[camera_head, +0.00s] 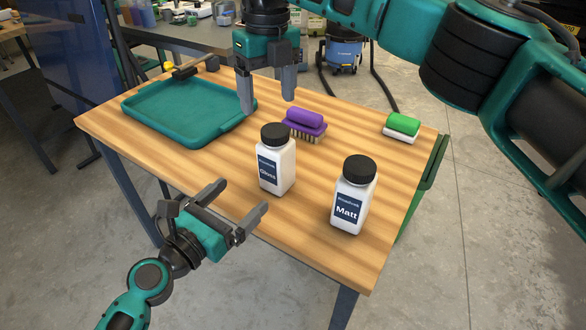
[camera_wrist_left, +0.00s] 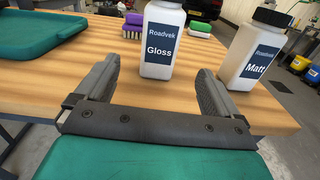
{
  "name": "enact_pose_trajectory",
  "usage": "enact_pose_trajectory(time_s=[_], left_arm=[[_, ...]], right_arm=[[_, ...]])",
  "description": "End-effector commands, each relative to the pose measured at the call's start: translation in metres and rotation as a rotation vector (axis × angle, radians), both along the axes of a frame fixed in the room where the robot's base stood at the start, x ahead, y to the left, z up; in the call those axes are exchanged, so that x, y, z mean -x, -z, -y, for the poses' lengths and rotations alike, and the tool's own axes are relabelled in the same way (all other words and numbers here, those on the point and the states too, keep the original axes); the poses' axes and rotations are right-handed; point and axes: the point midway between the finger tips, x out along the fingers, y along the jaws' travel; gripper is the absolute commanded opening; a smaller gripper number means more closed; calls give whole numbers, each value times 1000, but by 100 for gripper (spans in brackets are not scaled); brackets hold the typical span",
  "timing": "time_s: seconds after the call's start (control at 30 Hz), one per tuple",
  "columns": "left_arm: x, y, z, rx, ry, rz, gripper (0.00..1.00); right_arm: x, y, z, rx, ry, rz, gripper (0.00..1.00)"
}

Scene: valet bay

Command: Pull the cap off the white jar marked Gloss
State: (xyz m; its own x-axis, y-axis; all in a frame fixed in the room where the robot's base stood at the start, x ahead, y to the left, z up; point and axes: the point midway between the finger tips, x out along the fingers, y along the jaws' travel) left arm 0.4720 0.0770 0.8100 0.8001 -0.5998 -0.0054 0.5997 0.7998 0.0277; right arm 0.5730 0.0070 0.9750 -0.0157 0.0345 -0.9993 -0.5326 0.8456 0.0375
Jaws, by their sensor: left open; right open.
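The white jar marked Gloss (camera_head: 275,170) stands upright on the wooden table with its black cap (camera_head: 274,135) on. In the left wrist view the Gloss jar (camera_wrist_left: 161,45) is ahead, between the lines of the fingers, its cap cut off by the top edge. My left gripper (camera_head: 244,196) is open and empty at the table's front edge, short of the jar. My right gripper (camera_head: 267,103) is open and empty, pointing down above the table, behind the jar and up from its cap.
A white jar marked Matt (camera_head: 350,202) with a black cap stands right of the Gloss jar. A purple brush (camera_head: 304,122) lies behind it. A teal tray (camera_head: 181,111) is at the left. A green-topped white block (camera_head: 401,127) lies at the right.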

Motion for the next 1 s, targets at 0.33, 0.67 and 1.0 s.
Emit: enact_pose_trajectory(time_s=[0.33,0.67,1.0], left_arm=[[-27,-3,19,29,2,-11,96],[-78,-2,58,27,2,-12,96],[-103,-1,77,26,2,-13,96]], right_arm=[[-3,-8,8,37,13,17,78],[-3,-8,7,35,12,16,78],[-3,-8,7,34,12,15,78]])
